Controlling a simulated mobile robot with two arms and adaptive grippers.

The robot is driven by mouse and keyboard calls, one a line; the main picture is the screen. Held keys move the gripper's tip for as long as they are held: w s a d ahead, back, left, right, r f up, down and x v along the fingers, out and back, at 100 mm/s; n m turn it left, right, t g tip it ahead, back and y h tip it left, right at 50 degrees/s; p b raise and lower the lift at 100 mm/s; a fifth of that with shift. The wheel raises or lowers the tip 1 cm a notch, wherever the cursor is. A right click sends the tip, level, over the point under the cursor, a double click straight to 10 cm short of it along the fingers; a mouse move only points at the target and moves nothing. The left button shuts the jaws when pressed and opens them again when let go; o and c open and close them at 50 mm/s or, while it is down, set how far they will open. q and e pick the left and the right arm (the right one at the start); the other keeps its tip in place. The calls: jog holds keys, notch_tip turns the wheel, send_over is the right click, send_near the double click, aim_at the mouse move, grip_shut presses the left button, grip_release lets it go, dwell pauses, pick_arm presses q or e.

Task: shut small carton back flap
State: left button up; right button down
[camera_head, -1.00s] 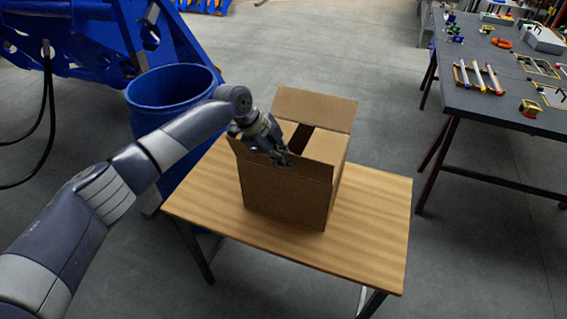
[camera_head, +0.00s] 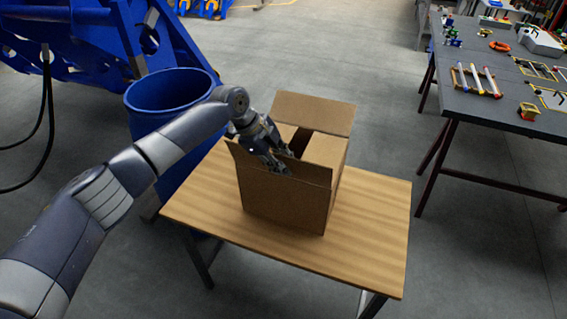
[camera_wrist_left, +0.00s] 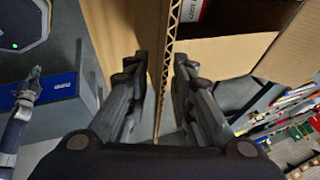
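The small carton (camera_head: 285,205) is a brown cardboard box on a wooden table. Its far flap (camera_head: 313,112) stands up and leans outward. The right-hand flap (camera_head: 325,150) lies folded in, beside a dark gap. The near flap (camera_head: 308,172) stands up. My left gripper (camera_head: 278,168) is open at the near flap's top edge. In the left wrist view its fingers (camera_wrist_left: 158,92) are on either side of a corrugated cardboard edge (camera_wrist_left: 168,50), apparently without pinching it. My right gripper (camera_wrist_left: 34,78) seems to show small at the left there; its fingers are unclear.
The wooden table (camera_head: 370,240) has bare room right of and in front of the carton. A blue barrel (camera_head: 165,125) stands close left, under my left arm. A dark workbench (camera_head: 510,100) with tools is at right. Blue machinery (camera_head: 90,40) stands at back left.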

pick_arm(q)
jog(key=v, duration=1.1)
jog(key=shift+r, duration=0.1)
